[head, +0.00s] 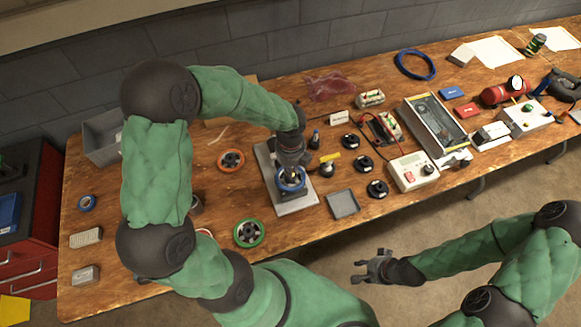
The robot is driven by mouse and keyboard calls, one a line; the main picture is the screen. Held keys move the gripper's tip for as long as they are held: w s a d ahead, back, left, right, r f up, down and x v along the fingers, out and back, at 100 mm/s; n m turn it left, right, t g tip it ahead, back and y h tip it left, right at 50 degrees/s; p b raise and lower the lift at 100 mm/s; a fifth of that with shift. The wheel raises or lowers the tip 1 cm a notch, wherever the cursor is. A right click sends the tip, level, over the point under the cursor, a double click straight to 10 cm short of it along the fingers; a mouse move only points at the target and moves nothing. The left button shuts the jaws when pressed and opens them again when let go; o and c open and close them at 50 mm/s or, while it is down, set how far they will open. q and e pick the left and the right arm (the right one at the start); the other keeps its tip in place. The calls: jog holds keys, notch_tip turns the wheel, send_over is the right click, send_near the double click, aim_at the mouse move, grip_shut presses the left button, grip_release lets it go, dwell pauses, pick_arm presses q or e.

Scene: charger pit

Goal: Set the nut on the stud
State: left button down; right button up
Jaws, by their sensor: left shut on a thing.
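My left gripper (290,173) points down over a blue-rimmed wheel (292,189) on a grey base plate (296,207). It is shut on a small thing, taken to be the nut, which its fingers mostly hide. The stud is not visible; the gripper covers the wheel's centre. I cannot tell whether the nut touches the stud. My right gripper (360,270) is open and empty, out past the table's front edge above the floor.
An orange wheel (231,153) and a green wheel (236,236) lie left of the plate. Several black knobs, a shallow grey tray (343,204) and a white meter box (406,179) stand to the right. A grey bin (99,143) sits at the far left.

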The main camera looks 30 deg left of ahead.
pick_arm(q)
jog(key=shift+f, duration=0.25)
jog(key=c, duration=1.1)
grip_release()
notch_tip(320, 180, up, 12)
